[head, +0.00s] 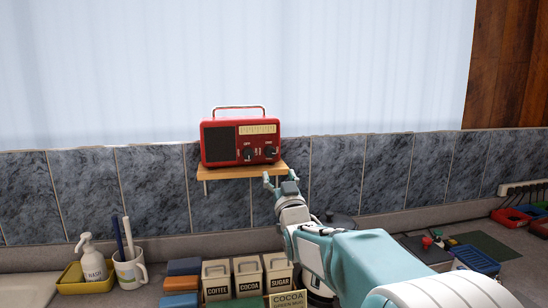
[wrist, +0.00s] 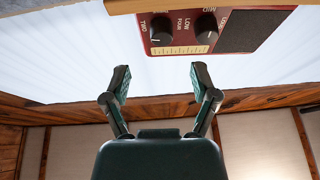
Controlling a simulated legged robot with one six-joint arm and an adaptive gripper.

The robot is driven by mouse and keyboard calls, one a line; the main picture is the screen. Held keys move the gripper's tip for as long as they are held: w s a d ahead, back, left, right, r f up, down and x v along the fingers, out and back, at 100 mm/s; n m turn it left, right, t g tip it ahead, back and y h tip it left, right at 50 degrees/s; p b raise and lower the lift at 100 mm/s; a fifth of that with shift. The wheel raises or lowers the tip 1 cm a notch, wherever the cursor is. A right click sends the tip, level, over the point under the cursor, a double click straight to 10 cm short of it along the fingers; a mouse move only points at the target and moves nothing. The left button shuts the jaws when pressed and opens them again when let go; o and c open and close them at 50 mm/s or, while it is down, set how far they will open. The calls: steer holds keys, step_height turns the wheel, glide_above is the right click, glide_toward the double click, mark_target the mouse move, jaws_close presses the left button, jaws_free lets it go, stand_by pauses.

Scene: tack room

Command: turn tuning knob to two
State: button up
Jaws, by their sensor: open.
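The red radio (head: 240,142) stands on a small wooden shelf (head: 243,172). Its right knob (head: 270,152) is the tuning knob; in the wrist view, which shows the radio upside down, this knob (wrist: 161,28) is the left one, with the labels TWO and FOUR beside it. My gripper (head: 280,179) is below and in front of the shelf's right end. In the wrist view its fingers (wrist: 160,78) are spread and empty, apart from the knob.
A tiled backsplash (head: 150,185) runs behind the counter. Below the shelf are canisters (head: 248,278), with a cup (head: 130,270) and a pump bottle (head: 91,260) to the left. Coloured trays (head: 475,258) lie at the right. The air before the radio's face looks clear.

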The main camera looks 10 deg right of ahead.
mark_target(271, 156)
steer(key=x, duration=0.8)
steer(key=shift+w, duration=0.1)
steer(key=shift+a, duration=0.1)
jaws_close()
